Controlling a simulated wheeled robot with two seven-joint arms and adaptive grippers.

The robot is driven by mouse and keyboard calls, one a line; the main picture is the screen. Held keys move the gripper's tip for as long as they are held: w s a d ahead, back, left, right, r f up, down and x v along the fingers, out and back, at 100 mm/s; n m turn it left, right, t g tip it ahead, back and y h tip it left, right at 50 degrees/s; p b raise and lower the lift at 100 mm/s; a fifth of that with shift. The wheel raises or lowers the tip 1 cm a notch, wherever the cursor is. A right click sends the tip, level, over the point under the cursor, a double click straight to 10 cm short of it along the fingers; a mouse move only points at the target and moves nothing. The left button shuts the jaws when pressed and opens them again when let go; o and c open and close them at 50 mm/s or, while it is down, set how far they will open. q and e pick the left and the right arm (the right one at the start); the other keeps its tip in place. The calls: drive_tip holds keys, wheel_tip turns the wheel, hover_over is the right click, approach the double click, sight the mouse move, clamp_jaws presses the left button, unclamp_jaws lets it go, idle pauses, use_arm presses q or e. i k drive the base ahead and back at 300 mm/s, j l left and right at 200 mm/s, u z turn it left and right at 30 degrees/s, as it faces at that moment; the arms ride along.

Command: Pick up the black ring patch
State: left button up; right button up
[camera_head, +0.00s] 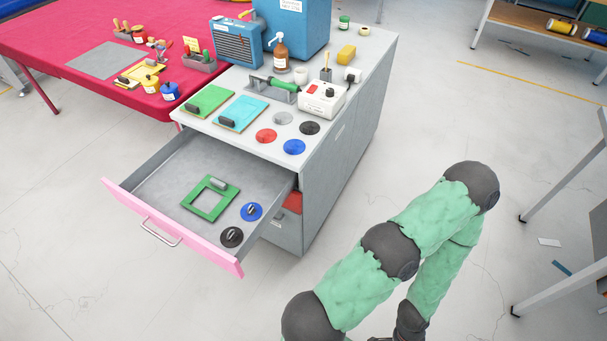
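A black ring patch (231,237) with a dark grip on it lies flat in the front right corner of the open drawer (165,170). A blue ring patch (252,211) lies just behind it, close to the drawer's right wall. A green square frame (210,198) with a grey grip lies to their left. A plain black disc (309,128) lies on the cabinet top. My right arm (390,250) is bent at the lower right, well right of the drawer. Its gripper is cut off by the bottom edge. My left arm and gripper are out of view.
The drawer's pink front (172,228) with its metal handle stands out over the floor. The cabinet top (355,60) holds red, blue and grey discs, boards and tools. A red-covered table (70,40) stands at the left. The floor between drawer and arm is clear.

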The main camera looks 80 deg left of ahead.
sight(233, 236)
drive_tip(key=u, duration=0.45)
drive_tip(key=i+u, duration=0.15)
drive_tip(key=u, duration=0.25)
drive_tip(key=l+u, duration=0.1)
drive_tip(key=u, duration=0.35)
drive_tip(key=i+l+u, duration=0.1)
drive_tip(key=u, duration=0.35)
drive_tip(key=l+u, duration=0.1)
drive_tip(key=u, duration=0.3)
